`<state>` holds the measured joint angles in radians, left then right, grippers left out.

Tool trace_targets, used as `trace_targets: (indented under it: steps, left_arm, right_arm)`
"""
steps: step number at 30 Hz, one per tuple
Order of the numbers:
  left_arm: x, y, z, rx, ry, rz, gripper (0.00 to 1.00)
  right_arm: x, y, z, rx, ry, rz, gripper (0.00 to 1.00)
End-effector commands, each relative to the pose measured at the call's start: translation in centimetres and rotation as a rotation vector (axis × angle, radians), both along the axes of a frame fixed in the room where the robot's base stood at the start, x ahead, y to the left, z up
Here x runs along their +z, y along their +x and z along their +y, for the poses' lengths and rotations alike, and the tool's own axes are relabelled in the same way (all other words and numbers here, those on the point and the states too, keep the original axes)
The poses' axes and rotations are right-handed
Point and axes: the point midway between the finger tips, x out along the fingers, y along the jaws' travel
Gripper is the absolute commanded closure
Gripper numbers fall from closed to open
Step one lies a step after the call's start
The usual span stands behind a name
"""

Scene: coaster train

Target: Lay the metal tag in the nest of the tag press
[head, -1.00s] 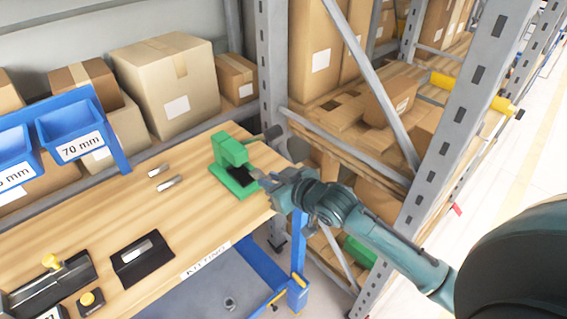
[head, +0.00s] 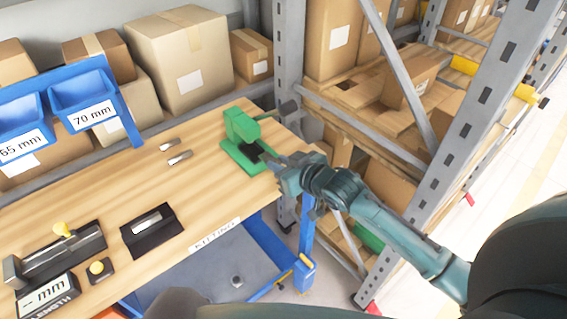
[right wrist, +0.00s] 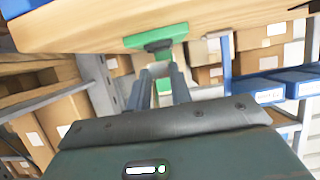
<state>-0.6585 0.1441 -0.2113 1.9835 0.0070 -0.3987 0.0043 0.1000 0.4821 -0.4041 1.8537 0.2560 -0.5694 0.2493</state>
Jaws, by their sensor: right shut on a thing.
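The green tag press (head: 238,128) stands near the table's right end, with a dark nest area (head: 250,151) at its front. My right gripper (head: 272,160) is at the press's front right side, its fingertips close to the nest. In the right wrist view its fingers (right wrist: 160,72) are shut on a small pale grey piece, which looks like the metal tag (right wrist: 160,68). The fingers hide most of it, and I cannot tell whether it touches the nest. The press shows upside down beyond the fingertips (right wrist: 158,38). My left gripper is not in view.
Two small metal pieces (head: 179,158) lie on the wooden table (head: 95,190) left of the press. A black holder with a metal piece (head: 152,232) and a length gauge (head: 60,255) stand farther left. Blue bins (head: 82,90) and a rack post (head: 289,80) stand behind.

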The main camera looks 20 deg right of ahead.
Motion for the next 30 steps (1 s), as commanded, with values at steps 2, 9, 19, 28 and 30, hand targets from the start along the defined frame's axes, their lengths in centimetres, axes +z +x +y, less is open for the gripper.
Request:
trace_targets:
  steps: [2,9,19,28,30]
  left_arm:
    - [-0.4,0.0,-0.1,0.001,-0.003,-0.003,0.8]
    - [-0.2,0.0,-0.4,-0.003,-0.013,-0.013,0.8]
    - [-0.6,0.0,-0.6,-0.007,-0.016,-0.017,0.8]
    - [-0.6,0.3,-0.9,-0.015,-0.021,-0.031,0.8]
    - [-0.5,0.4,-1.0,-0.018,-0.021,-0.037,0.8]
  right_arm:
    - [-0.8,0.3,0.1,0.0,0.0,-0.001,1.0]
    - [-1.5,1.6,0.6,0.0,0.002,-0.002,1.0]
    - [-1.6,4.1,1.5,0.0,0.002,-0.002,1.0]
    - [-1.8,6.2,2.3,0.0,0.0,-0.001,1.0]
    - [-1.8,6.6,2.4,0.0,0.001,-0.002,1.0]
